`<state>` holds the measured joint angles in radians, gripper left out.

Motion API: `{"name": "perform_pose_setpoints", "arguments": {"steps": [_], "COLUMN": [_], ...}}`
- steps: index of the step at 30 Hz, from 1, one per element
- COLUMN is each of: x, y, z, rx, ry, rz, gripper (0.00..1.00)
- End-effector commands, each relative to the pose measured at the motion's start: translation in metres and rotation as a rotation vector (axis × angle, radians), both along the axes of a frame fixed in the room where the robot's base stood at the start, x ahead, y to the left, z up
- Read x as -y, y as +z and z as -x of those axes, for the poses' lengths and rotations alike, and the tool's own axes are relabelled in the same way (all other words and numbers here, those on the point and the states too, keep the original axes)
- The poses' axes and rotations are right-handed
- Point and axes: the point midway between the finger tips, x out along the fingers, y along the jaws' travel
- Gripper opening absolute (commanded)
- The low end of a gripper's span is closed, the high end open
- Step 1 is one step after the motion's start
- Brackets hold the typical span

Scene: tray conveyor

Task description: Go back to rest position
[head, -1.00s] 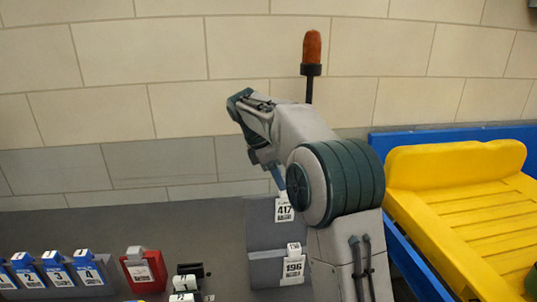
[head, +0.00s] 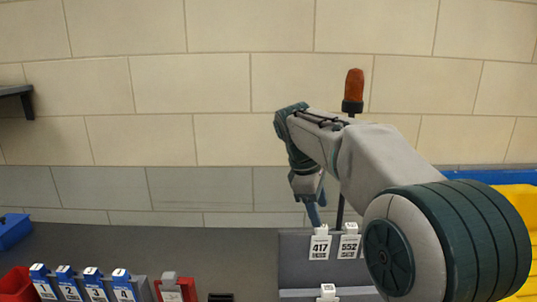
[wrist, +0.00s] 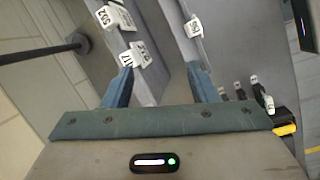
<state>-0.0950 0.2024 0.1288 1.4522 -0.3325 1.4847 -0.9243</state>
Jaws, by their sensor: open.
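My gripper (wrist: 160,82) is open in the wrist view, its two blue fingers spread apart with nothing seen held between them. Beyond the fingertips are grey racks with white numbered tags. In the head view my gripper (head: 315,212) points down at the end of my arm, just above the tag marked 417 (head: 320,243). A tag marked 552 (head: 349,242) stands to its right on the same grey rack (head: 300,262). I cannot tell whether a finger touches the tag.
A post with an orange lamp (head: 354,86) stands behind my arm. The yellow tray (head: 522,289) and blue conveyor edge (head: 480,174) are at right. Several blue numbered pieces (head: 93,284), a red piece (head: 172,289) and a red bin (head: 18,286) line the lower left. The back counter (head: 150,250) is clear.

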Motion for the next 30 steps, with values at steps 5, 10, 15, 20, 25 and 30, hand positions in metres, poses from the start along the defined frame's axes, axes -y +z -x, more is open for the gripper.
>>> {"name": "perform_pose_setpoints", "arguments": {"steps": [5,10,15,20,25,30], "x": [0.011,0.02,0.027,0.031,0.033,0.032], "y": [-0.013,-0.034,-0.06,-0.09,-0.118,-0.134], "z": [0.047,0.092,0.139,0.182,0.218,0.235], "rx": [0.084,0.156,0.223,0.276,0.313,0.33], "ry": [-0.195,-0.397,-0.614,-0.827,-1.017,-1.116], "rz": [-0.073,-0.154,-0.243,-0.33,-0.406,-0.448], "gripper": [0.53,0.53,0.53,0.53,0.53,0.53]}}
